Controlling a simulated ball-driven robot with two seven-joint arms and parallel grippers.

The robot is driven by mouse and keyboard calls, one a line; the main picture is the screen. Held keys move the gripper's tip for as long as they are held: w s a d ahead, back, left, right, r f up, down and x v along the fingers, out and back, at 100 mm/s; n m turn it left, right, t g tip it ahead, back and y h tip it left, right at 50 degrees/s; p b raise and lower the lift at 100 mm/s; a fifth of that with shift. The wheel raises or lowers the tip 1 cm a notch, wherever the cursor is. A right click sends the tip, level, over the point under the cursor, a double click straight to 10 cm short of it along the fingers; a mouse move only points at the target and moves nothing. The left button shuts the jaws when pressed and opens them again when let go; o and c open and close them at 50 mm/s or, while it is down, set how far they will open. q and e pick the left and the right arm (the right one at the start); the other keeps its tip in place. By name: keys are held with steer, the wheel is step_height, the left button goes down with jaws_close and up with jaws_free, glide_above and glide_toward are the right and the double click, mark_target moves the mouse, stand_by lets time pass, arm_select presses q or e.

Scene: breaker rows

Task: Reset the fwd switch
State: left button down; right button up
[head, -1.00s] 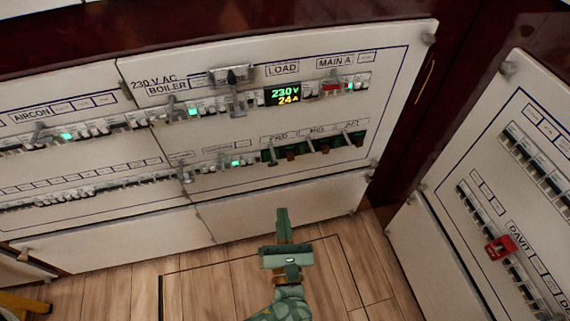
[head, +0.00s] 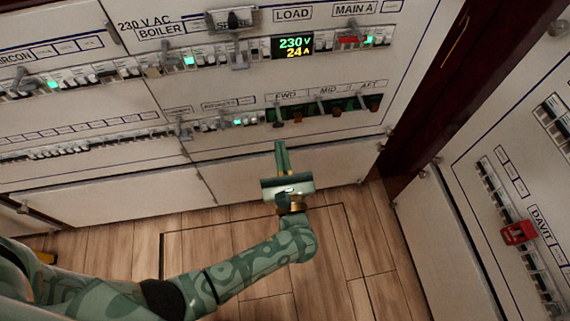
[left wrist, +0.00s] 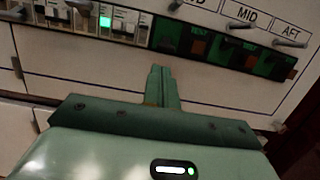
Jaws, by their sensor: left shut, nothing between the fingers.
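The fwd switch (head: 278,112) is a grey lever on the dark green strip under the FWD label (head: 286,95), left of the MID and AFT levers. In the left wrist view its label is partly cut off at the top edge, and part of a lever (left wrist: 176,5) shows there. My left gripper (head: 279,144) is shut and empty, its fingers pointing at the panel, below the strip and apart from the switch. In the left wrist view its fingertips (left wrist: 160,68) are below the strip's left part. My right gripper is not in view.
The MID lever (head: 322,105) and AFT lever (head: 362,98) stick out to the right. A row of small breakers (head: 215,126) with a lit green lamp lies to the left. A display (head: 293,46) reads 230 V, 24 A. Another panel with a red DAVIT device (head: 518,233) stands at right.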

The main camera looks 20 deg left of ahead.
mark_target(276, 123)
arm_select(q)
steer(key=x, duration=0.4)
steer(key=shift+b, duration=0.3)
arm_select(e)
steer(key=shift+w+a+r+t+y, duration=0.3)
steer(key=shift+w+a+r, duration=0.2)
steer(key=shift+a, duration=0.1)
